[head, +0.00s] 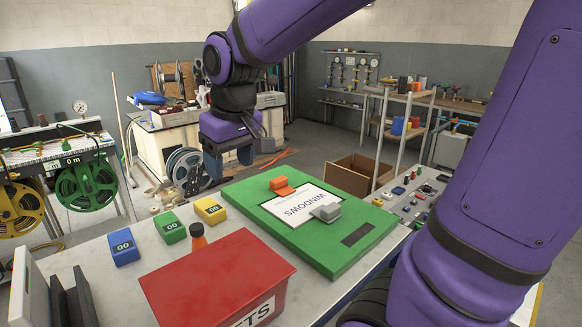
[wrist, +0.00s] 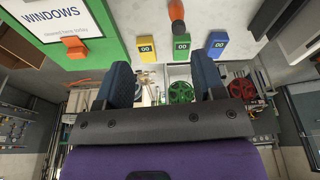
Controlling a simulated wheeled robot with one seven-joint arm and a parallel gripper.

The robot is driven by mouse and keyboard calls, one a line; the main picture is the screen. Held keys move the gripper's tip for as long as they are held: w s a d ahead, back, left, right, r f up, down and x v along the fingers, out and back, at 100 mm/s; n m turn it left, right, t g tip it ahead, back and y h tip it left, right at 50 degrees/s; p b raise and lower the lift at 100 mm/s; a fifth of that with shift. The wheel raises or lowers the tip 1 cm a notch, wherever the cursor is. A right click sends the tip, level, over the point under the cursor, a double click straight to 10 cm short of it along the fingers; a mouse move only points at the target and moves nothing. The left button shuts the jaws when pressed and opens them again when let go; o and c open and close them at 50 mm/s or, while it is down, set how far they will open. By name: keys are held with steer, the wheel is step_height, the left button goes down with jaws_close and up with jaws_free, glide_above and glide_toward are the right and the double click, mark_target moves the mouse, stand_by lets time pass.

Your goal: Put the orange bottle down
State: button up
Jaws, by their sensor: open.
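The orange bottle (head: 199,242) with a dark cap stands upright behind the red box, which hides its lower part in the head view. In the wrist view the bottle (wrist: 176,11) is at the top edge, partly cut off, close to the green block. My gripper (head: 230,166) is in the air beyond the far edge of the table, apart from the bottle. In the wrist view the two fingers of my gripper (wrist: 165,82) are spread with nothing between them.
A red box (head: 215,275) fills the table's front. Blue (head: 123,248), green (head: 169,228) and yellow (head: 210,210) blocks stand around the bottle. A green board (head: 350,255) with a WINDOWS sheet, orange clip (head: 281,186) and grey clip (head: 326,211) lies to the right. Hose reels (head: 88,187) stand at left.

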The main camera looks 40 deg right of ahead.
steer(key=s+d+r+m+t, duration=0.1)
steer(key=s+d+r+t, duration=0.1)
steer(key=s, duration=1.1)
steer(key=shift+s+d+t, duration=0.3)
steer(key=shift+d+t, duration=0.1)
steer(key=shift+r, duration=0.1)
